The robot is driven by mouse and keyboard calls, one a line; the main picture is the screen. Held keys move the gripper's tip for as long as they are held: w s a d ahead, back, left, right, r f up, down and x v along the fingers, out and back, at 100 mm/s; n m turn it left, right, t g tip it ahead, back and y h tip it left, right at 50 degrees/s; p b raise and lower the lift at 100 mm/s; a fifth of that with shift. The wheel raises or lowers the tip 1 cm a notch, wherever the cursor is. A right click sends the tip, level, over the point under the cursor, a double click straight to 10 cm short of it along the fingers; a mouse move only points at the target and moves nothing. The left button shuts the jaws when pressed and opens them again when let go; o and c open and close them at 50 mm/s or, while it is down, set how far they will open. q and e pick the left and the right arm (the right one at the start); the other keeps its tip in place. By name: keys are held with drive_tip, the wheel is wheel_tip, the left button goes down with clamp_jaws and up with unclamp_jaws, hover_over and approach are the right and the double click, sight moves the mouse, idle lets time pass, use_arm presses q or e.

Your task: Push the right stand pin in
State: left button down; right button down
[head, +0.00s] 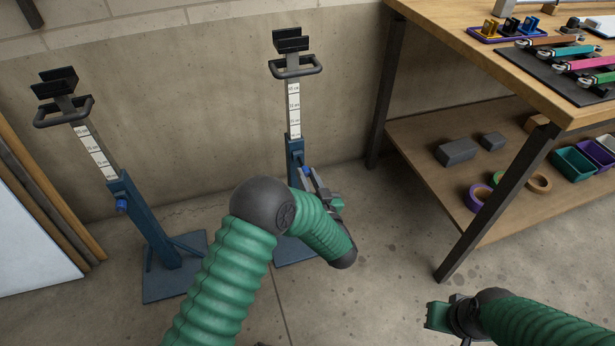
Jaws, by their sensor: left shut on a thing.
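The right stand (294,150) is a blue upright post with a grey scaled bar, a handle and a dark cradle on top. Its blue pin (306,169) shows at the side of the post. My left gripper (308,174) is at that pin and shut on it; the arm and gripper partly hide the post and base. How deep the pin sits cannot be seen. My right gripper (438,314) is low at the right, away from the stands; its finger gap is unclear.
The left stand (145,220) has its own blue pin (121,206). A wooden workbench (480,55) with tools stands at the right. Its lower shelf (420,140) holds tape rolls, grey blocks and bins. Boards (40,200) lean at the left. The floor between the stands is clear.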

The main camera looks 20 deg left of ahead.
use_arm(q)
drive_tip(key=p+x, duration=0.1)
drive_tip(key=x, duration=0.3)
drive_tip(key=shift+d, duration=0.1)
drive_tip(key=c, duration=1.6)
unclamp_jaws()
drive_tip(key=o, duration=0.4)
drive_tip(key=shift+w+f, duration=0.1)
drive_tip(key=shift+s+d, duration=0.1)
drive_tip(key=shift+s, duration=0.1)
drive_tip(key=p+v, duration=0.7)
drive_tip(key=v, duration=0.9)
drive_tip(key=shift+s+d+p, duration=0.15)
drive_tip(key=shift+s+p, duration=0.05)
drive_tip(key=shift+p, duration=0.2)
